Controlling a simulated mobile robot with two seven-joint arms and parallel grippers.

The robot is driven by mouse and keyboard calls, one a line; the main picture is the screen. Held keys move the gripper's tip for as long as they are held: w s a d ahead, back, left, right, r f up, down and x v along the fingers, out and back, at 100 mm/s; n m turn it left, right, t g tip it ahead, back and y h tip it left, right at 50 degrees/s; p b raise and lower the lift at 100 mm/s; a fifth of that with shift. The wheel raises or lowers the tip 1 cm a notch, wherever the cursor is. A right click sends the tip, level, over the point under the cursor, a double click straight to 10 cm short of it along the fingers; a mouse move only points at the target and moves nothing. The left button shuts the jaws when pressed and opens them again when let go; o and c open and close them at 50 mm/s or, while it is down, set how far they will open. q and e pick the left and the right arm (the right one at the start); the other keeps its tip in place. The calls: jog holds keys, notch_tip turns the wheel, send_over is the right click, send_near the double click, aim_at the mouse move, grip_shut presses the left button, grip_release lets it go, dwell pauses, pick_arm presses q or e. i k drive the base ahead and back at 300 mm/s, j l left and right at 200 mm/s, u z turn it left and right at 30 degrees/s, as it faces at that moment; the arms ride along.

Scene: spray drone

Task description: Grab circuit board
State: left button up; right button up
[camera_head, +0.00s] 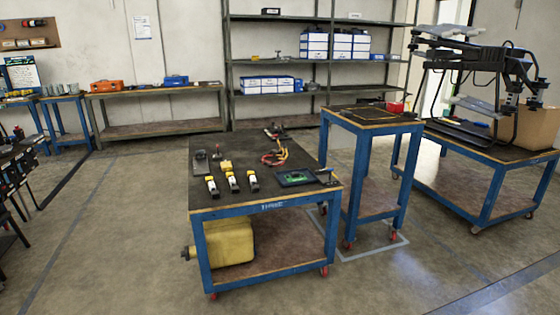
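A green circuit board (297,176) lies in a dark tray or case at the right front part of the blue-framed workbench (263,205) in the middle of the view. Its fine detail is too small to tell. Neither of my grippers shows in the head view, and nothing is seen touching the board.
The same bench holds several yellow-and-white cylinders (232,181), red and yellow cables (274,157) and a small tool (325,176). A yellow tank (228,243) sits on its lower shelf. A taller blue cart (372,119) stands close right. A drone (475,60) rests farther right. Front floor is clear.

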aim_at(296, 176)
jog(key=i, duration=2.25)
jog(key=i+z, duration=0.15)
jog(key=i, duration=0.3)
jog(key=i+j+z, duration=0.15)
jog(key=i, duration=0.3)
jog(key=i+j+z, duration=0.15)
jog(key=i, duration=0.25)
jog(key=i+j+z, duration=0.15)
jog(key=i, duration=0.3)
